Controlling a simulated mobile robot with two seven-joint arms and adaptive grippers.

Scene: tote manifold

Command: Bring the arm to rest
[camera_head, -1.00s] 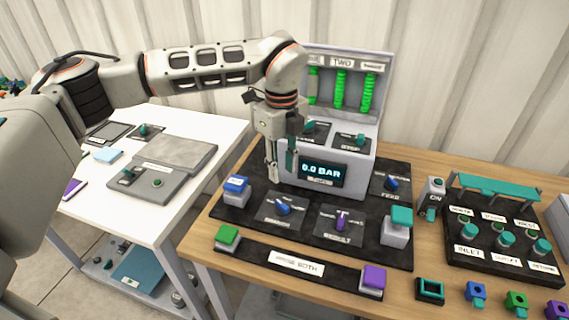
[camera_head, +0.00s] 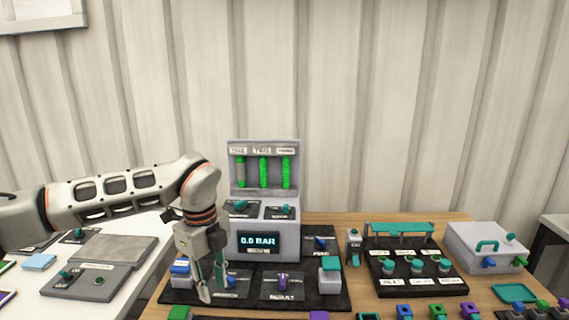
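My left arm comes in from the left, and its gripper (camera_head: 212,292) points down over the left part of the black control panel (camera_head: 325,299). Its two fingers are apart, with nothing seen between them. The tips are in front of the panel beside a blue knob (camera_head: 231,280); I cannot tell whether they touch it. A blue-topped button block (camera_head: 180,267) is just left of the fingers. The grey console (camera_head: 268,215) behind the gripper has three green tubes (camera_head: 263,172) and a display (camera_head: 258,241) reading 0.0 BAR. My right gripper is not in view.
A white table (camera_head: 60,301) with a grey device (camera_head: 90,281) stands left. On the wooden table, a black manifold panel (camera_head: 418,280) with a teal bar and a white box (camera_head: 486,247) with a teal handle are to the right. The air above the tables is mostly free.

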